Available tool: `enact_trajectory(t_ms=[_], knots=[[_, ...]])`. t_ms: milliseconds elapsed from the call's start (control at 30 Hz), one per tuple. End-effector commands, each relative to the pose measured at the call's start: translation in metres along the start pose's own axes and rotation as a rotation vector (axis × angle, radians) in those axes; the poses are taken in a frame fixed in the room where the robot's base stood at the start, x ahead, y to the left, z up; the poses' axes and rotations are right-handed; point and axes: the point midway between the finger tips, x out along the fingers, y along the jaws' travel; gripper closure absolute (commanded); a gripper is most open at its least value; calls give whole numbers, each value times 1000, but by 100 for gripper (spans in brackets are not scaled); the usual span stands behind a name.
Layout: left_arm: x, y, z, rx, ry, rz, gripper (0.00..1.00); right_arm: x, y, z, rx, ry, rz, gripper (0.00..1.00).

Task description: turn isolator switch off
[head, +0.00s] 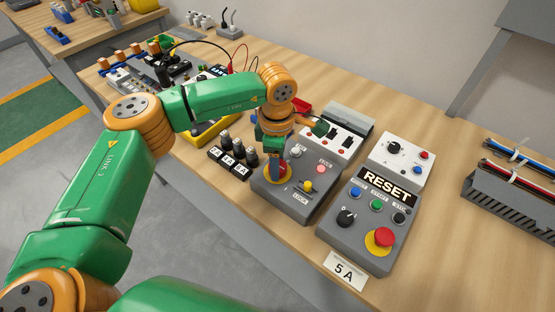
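A grey control box (322,202) stands on the wooden bench. A round yellow plate (286,179) with a red part showing sits on its left side, and looks like the isolator switch. My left gripper (273,172) points down onto this plate and hides most of the red part. I cannot tell whether its fingers are open or shut, or whether they touch the switch. The box also carries a pale button, a red-pink button and a yellow knob (307,186) near the "LOCK" lettering. My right gripper is not in view.
A "RESET" box (388,188) with a red emergency button (382,237) stands to the right. A "5 A" card (345,270) lies in front. Several black-topped blocks (232,160) stand left of the switch box. A cable duct (510,195) lies far right. Bare bench (450,240) lies between.

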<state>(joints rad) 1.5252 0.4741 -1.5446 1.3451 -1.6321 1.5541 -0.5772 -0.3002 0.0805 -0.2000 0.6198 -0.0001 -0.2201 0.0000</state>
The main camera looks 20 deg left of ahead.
Motion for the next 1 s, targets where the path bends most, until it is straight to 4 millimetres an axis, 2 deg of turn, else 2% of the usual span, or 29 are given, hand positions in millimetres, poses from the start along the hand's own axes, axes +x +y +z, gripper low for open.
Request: enact_trajectory(t_ms=[33, 167, 200, 567, 1000], knots=[[0, 0, 0, 0, 0, 0, 62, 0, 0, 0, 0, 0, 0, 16], [0, 0, 0, 0, 0, 0, 97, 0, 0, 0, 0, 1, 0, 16], [0, 0, 0, 0, 0, 0, 100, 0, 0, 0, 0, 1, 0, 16], [2, 0, 0, -86, 1, 1, 100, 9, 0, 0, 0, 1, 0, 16], [3, 0, 1, -466, 9, 1, 100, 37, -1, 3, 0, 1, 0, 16]])
